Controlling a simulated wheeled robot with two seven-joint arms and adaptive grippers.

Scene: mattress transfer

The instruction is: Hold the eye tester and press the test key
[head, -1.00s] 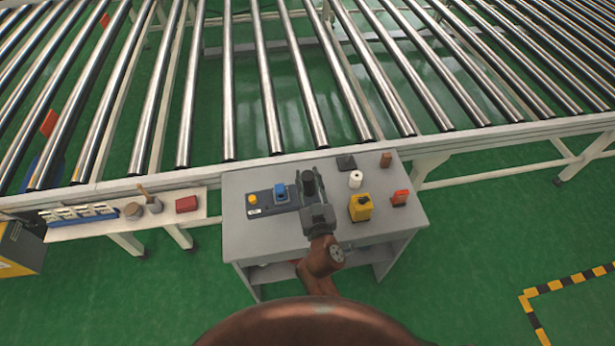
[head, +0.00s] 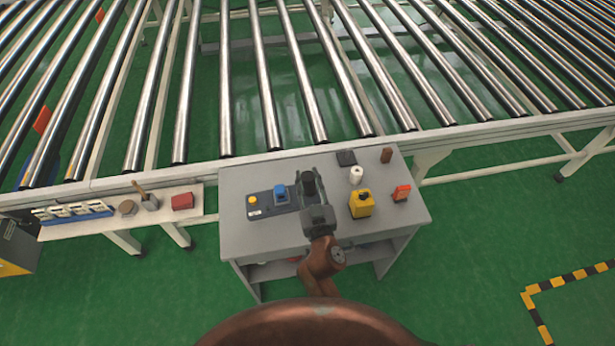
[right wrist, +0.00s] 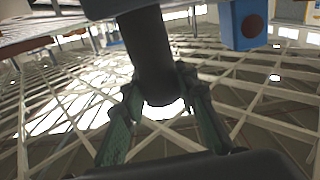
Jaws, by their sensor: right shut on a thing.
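A dark grey tester unit (head: 265,212) lies on the grey table. It carries a yellow key (head: 252,200) at its left end and a blue box (head: 281,193) near its middle. A black upright cylinder (head: 309,181) stands at its right end. My right gripper (head: 315,205) comes from the front and is shut around this cylinder. In the right wrist view, the two fingers (right wrist: 158,110) close on the black cylinder (right wrist: 150,55), and the blue box with a dark red disc (right wrist: 246,25) shows at the top right. The cylinder's foot is partly hidden in the head view. My left gripper is not in view.
Right of my gripper stand a yellow box (head: 361,205), a white roll (head: 356,174), a red-orange item (head: 401,192), a brown block (head: 386,155) and a black pad (head: 346,158). A roller conveyor (head: 300,149) runs behind. A side shelf (head: 105,224) holds small items.

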